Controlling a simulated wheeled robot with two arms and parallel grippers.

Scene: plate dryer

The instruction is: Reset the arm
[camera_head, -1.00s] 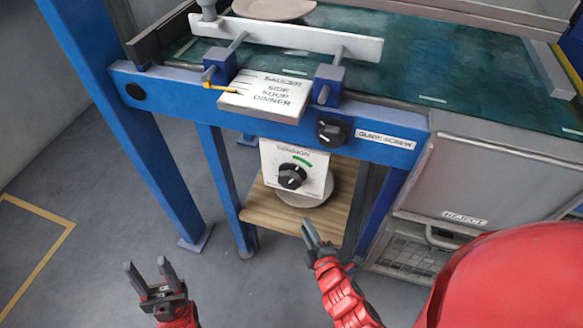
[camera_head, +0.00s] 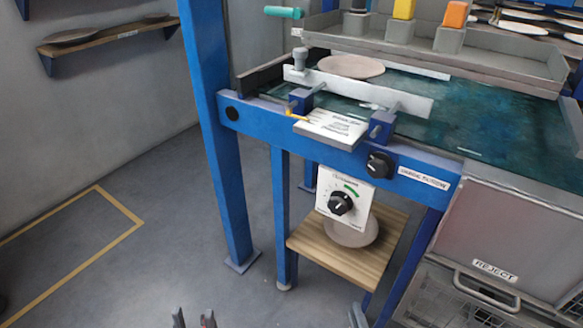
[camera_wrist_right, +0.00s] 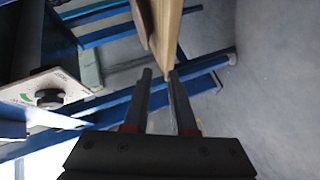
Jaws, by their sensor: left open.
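My left gripper (camera_head: 193,318) shows only as two separated fingertips at the bottom edge of the head view, open and empty over the grey floor. My right gripper (camera_head: 358,315) is barely in the head view, at the bottom, right of the left one. In the right wrist view its two fingers (camera_wrist_right: 160,75) stand apart with nothing between them. Their tips point toward the edge of the wooden shelf (camera_wrist_right: 167,30); I cannot tell the distance. Both arms are otherwise out of the head view.
The blue frame (camera_head: 330,150) carries a green belt with a plate (camera_head: 345,66) on it. Below are a tension dial (camera_head: 341,204), a wooden shelf (camera_head: 345,262) and a plate (camera_head: 352,232). A reject bin (camera_head: 515,235) stands at right. Floor at left is clear.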

